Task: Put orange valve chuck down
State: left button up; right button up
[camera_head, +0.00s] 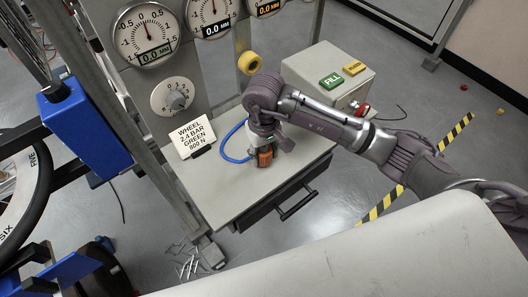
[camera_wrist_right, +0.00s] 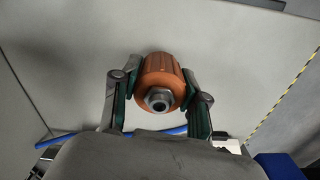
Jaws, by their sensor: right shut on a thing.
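The orange valve chuck (camera_wrist_right: 160,78) is held between the two fingers of my right gripper (camera_head: 266,150) in the right wrist view. Its metal nozzle end faces the camera. In the head view the orange chuck (camera_head: 265,158) shows low at the gripper, over the grey bench top (camera_head: 223,187). The gripper points down at the bench. I cannot tell whether the chuck touches the surface. A blue hose (camera_head: 229,146) curves on the left side of the gripper. My left gripper is out of view.
A sign card (camera_head: 192,137) stands left on the bench. A control box (camera_head: 325,72) with green FILL and yellow buttons stands behind right. A yellow roll (camera_head: 249,62) is on the gauge panel behind. Bare bench top lies in front and left of the gripper.

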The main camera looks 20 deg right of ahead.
jog(key=shift+f, duration=0.65)
jog(key=shift+f, duration=0.2)
jog(key=o, duration=1.3)
jog(key=shift+r, duration=0.1)
